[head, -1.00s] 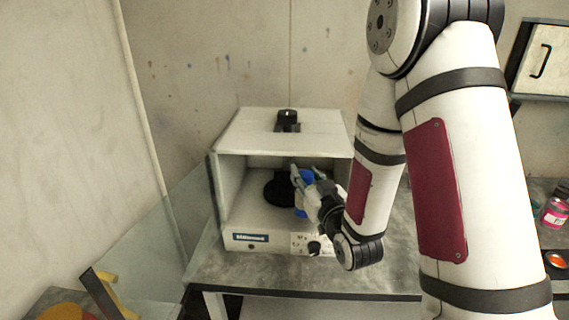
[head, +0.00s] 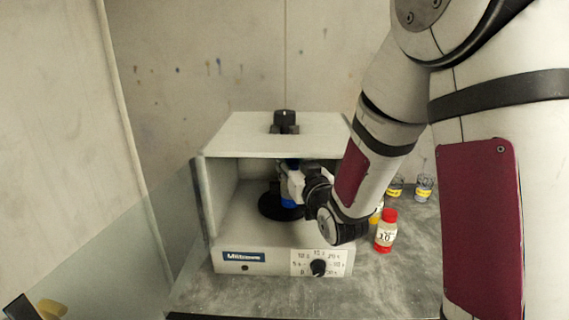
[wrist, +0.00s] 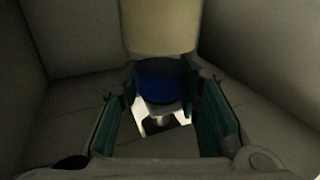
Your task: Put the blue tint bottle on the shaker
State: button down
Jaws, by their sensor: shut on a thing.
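The shaker (head: 238,235) is a white box with an open front, a dial on its front panel and a black knob on top. A round black plate (head: 270,206) lies inside it. My gripper (head: 291,184) reaches into the box from the right and is shut on the blue tint bottle (head: 288,203). The bottle looks upright over the black plate; I cannot tell whether it touches it. My fingers and wrist hide much of the bottle. In the wrist view, blue (wrist: 160,82) shows between the two green-lined fingers (wrist: 160,72).
A red-capped bottle (head: 386,232) stands on the grey bench right of the shaker, with a yellow item partly hidden beside it. Two small jars (head: 424,188) stand farther back. A clear panel (head: 130,250) is at the left. The box's roof and side walls surround my gripper closely.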

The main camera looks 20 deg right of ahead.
jog(key=w, duration=0.1)
jog(key=w+f, duration=0.1)
jog(key=w, duration=0.2)
jog(key=shift+w+a+f, duration=0.1)
jog(key=shift+a+f, duration=0.05)
jog(key=shift+f, duration=0.25)
jog(key=c, duration=1.2)
grip_release()
jog(key=s+p, duration=0.2)
jog(key=s, duration=0.2)
jog(key=s+p, duration=0.2)
jog(key=s, duration=0.2)
jog(key=s+d+p, duration=0.1)
jog(key=s+p, duration=0.1)
jog(key=s, duration=0.2)
